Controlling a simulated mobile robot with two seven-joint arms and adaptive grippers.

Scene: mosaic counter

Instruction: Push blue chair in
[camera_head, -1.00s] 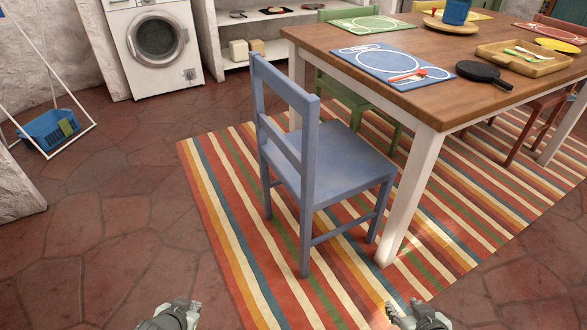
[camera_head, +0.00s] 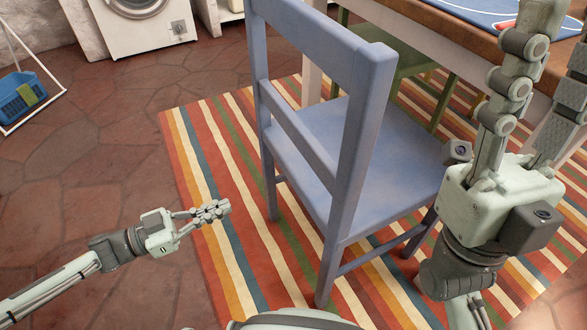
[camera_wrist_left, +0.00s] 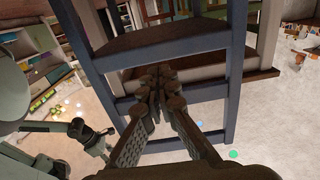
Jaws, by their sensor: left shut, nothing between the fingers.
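The blue chair (camera_head: 340,80) stands on the striped rug, its back facing me and its seat partly toward the wooden table (camera_head: 430,30). My left gripper (camera_head: 222,208) is shut and empty, to the left of the chair and apart from it in the head view. In the left wrist view the shut fingers (camera_wrist_left: 162,85) point toward the chair's blue frame (camera_wrist_left: 236,70); the exact gap cannot be told. My right gripper (camera_head: 560,55) is raised large at the right, its fingers spread, in front of the table edge. It hides part of the table and rug.
The striped rug (camera_head: 215,150) lies under the chair. A green chair (camera_head: 400,70) is beyond the blue one by the table. A washing machine (camera_head: 145,35) and a blue basket (camera_head: 22,95) on a white frame are at the upper left. The stone floor at left is clear.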

